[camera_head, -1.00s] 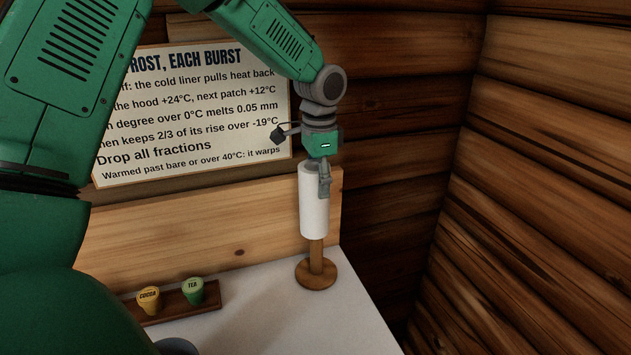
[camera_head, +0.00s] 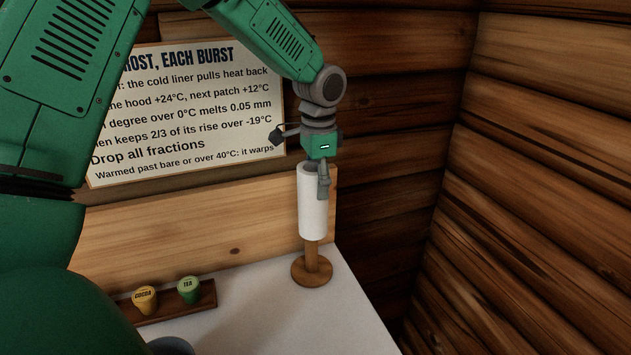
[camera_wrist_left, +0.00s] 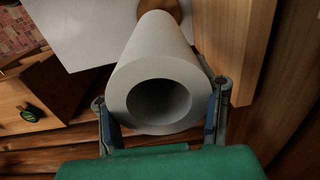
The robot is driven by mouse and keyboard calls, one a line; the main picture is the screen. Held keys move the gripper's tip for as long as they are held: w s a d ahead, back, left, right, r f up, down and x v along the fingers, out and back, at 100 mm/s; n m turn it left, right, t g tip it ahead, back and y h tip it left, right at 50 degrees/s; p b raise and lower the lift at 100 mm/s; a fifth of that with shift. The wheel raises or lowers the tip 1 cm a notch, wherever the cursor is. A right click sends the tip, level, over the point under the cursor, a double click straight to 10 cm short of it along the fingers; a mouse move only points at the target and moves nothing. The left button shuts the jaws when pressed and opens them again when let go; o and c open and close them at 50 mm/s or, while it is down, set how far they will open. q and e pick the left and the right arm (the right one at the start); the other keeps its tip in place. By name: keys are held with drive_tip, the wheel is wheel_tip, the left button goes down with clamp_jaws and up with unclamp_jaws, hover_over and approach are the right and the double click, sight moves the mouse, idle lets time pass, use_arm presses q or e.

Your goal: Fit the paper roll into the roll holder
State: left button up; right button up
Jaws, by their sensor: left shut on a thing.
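The white paper roll (camera_head: 313,208) hangs upright in my left gripper (camera_head: 322,180), which is shut on its upper end. The wooden roll holder (camera_head: 312,271), a round base with a post, stands on the white counter directly under the roll. The post's lower part shows below the roll, and its upper part is hidden, seemingly inside or behind the roll. In the left wrist view the roll (camera_wrist_left: 158,85) sits between the two fingers (camera_wrist_left: 165,115), its open core facing the camera. The core looks dark, with no post tip visible. A bit of the holder base (camera_wrist_left: 165,8) shows beyond it. My right gripper is not in view.
A wooden rack (camera_head: 166,308) with a yellow cocoa cup (camera_head: 145,299) and a green tea cup (camera_head: 188,289) lies left on the counter (camera_head: 270,325). A wooden backboard (camera_head: 200,232) and log walls (camera_head: 540,180) stand close behind and right. A sign (camera_head: 190,110) hangs behind the arm.

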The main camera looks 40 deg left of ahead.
sight(315, 229)
use_arm(q)
drive_tip(key=shift+f, duration=0.35)
drive_tip(key=shift+a+f, duration=0.45)
drive_tip(key=shift+f, duration=0.2)
drive_tip(key=shift+d+f+b, duration=0.4)
drive_tip(key=shift+b, duration=0.05)
drive_tip(key=shift+f, duration=0.1)
drive_tip(key=shift+a+f, duration=0.3)
drive_tip(key=shift+f, duration=0.4)
drive_tip(key=shift+d+f+b, duration=0.2)
drive_tip(key=shift+f+b, duration=0.2)
drive_tip(key=shift+a+f, duration=0.1)
drive_tip(key=shift+f, duration=0.55)
drive_tip(key=shift+f+b, duration=1.45)
drive_tip(key=shift+f, duration=1.85)
